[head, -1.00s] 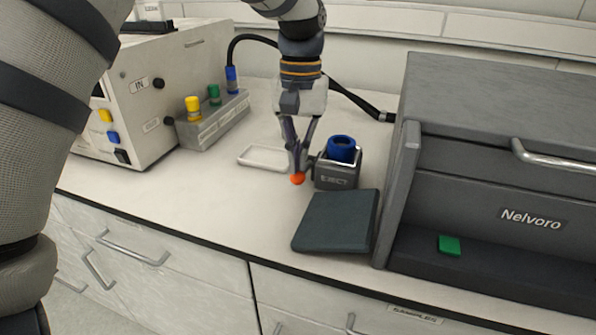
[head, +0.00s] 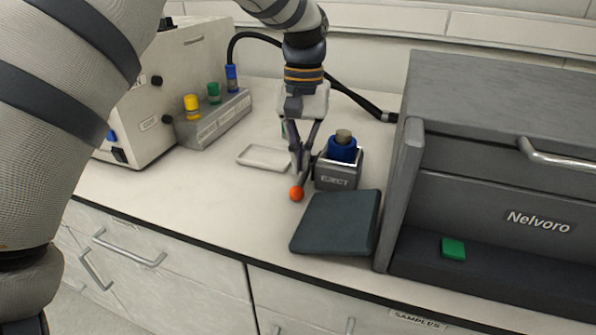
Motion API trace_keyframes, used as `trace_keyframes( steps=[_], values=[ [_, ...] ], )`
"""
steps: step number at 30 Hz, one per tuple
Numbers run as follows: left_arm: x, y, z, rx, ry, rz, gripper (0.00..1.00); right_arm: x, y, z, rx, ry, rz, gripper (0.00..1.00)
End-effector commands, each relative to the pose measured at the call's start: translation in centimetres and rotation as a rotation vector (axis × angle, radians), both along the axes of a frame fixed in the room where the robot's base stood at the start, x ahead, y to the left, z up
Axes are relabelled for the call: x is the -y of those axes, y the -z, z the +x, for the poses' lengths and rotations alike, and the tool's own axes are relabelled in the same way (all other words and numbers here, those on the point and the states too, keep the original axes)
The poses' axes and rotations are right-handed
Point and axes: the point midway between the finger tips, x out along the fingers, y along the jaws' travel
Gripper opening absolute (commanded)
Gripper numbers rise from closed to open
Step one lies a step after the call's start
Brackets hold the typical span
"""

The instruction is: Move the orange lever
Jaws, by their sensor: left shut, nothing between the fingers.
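The orange lever knob (head: 297,193) sits at the left side of the small dark grey box marked EJECT (head: 337,176), low and near its front left. A blue collar (head: 342,150) is on top of the box, with a grey-brown plug (head: 343,136) standing up out of it. My left gripper (head: 301,168) points down just above and behind the orange knob, beside the box. Its fingers are together with nothing between them. They overlap the lever's shaft in the picture, and I cannot tell whether they touch it. My right gripper is not in view.
A dark slanted pad (head: 335,222) lies in front of the box. The large grey Nelvoro unit (head: 480,180) stands at the right, with a green block (head: 453,249) in it. A white tray (head: 264,157) and a rack with coloured caps (head: 215,120) are left. The front left counter is clear.

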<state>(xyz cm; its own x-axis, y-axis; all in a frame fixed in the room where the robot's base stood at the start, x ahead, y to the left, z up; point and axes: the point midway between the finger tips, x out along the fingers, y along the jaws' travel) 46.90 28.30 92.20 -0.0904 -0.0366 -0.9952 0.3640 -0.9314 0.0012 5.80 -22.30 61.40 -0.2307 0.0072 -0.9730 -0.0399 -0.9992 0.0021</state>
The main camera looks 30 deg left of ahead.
Motion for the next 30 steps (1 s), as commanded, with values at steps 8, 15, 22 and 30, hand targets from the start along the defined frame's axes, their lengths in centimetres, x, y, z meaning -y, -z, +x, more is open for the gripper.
trace_keyframes(
  steps=[8, 15, 22, 30],
  values=[
    [-0.2, -4.4, 0.5, 0.006, 0.0, 0.001, 0.0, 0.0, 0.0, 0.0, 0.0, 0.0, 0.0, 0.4],
    [-0.4, -9.6, 1.0, 0.003, 0.0, 0.001, 0.0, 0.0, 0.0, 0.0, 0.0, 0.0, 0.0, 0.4],
    [-0.4, -11.8, 1.1, 0.001, 0.0, 0.0, 0.0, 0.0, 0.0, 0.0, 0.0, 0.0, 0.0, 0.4],
    [-0.4, -11.9, 1.1, -0.001, 0.0, 0.001, 0.0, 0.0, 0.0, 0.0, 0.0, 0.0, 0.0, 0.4]
  ],
)
